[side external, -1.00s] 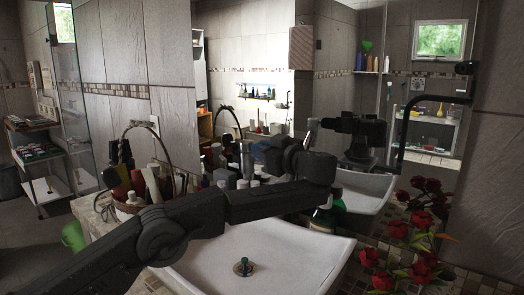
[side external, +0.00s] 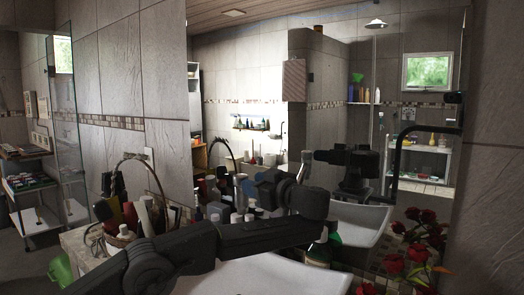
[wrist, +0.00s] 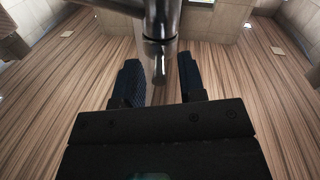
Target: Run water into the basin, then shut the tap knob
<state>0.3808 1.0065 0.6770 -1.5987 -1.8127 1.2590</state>
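The white basin (side external: 265,277) is cut off by the bottom edge of the side view. Its drain is out of frame, and I see no water on the visible part. My gripper (wrist: 160,82) is open in the wrist view, with two dark blue fingers apart. A chrome tap part (wrist: 160,30) ends at the gap between them; I cannot tell whether they touch it. In the side view my gripper (side external: 257,187) is small above the basin's back. An upright chrome piece (side external: 306,166) shows beside the arm's reflection. The tap knob cannot be made out clearly.
A large mirror (side external: 230,80) behind the basin reflects the room and my arm. A basket (side external: 118,240) and several bottles crowd the counter at left. A green bottle (side external: 318,255) stands by the basin, and red flowers (side external: 413,232) are at right.

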